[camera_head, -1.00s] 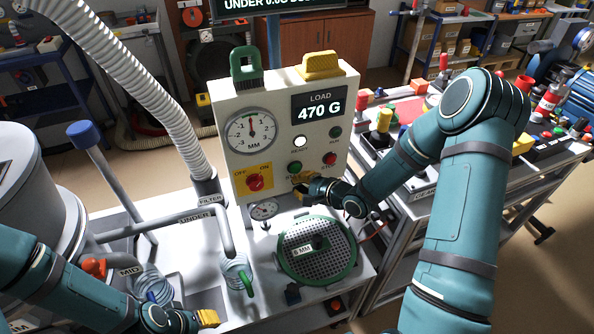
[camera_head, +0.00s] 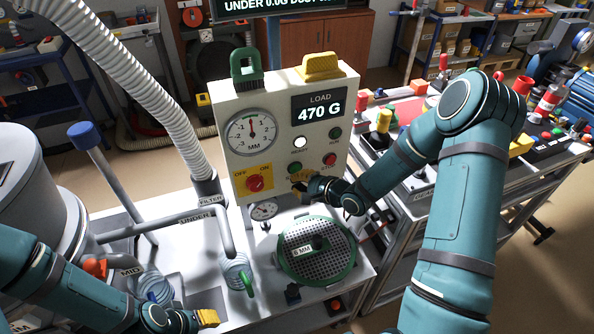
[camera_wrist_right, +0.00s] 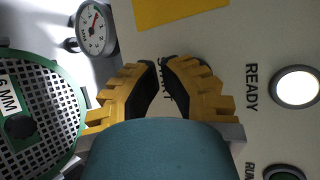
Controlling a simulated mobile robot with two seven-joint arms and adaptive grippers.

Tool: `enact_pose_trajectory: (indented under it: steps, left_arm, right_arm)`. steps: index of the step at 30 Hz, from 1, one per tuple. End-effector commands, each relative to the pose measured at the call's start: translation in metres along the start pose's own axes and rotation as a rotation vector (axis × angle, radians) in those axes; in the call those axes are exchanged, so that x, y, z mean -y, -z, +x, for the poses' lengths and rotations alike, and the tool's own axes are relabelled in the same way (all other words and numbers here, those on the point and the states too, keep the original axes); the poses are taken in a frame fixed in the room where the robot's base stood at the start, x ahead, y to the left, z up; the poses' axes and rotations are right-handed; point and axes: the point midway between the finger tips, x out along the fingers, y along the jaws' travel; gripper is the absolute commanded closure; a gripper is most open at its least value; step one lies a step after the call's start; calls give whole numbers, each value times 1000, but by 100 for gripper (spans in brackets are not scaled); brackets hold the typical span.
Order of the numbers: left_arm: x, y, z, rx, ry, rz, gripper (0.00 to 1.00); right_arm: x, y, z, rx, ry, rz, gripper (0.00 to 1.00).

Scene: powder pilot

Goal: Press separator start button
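The separator's control panel (camera_head: 282,101) faces me, with a green start button (camera_head: 295,168) low in its middle and a red stop button (camera_head: 330,160) to the right. My right gripper (camera_head: 300,183) is just below the start button, close to the panel. In the right wrist view its fingertips (camera_wrist_right: 161,64) are close together with nothing between them. Part of the START label (camera_wrist_right: 166,83) shows in the narrow gap; the start button is hidden there. I cannot tell whether the gripper touches the panel. My left gripper (camera_head: 207,318) is low over the bench, its fingers unclear.
The READY lamp (camera_head: 300,143) is lit white, and the RUN lamp (camera_head: 335,132) is dark green. The load display (camera_head: 319,107) reads 470 G. A red and yellow switch (camera_head: 255,182) is left of the gripper. A round green-rimmed sieve (camera_head: 318,275) lies below it.

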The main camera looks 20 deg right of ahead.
Motion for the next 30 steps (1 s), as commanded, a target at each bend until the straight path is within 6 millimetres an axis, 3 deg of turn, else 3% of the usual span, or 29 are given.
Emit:
enact_pose_trajectory:
  steps: [30]
  left_arm:
    - [-1,0,-2,0,0,0,53]
  right_arm:
    - [3,3,6,0,1,0,100]
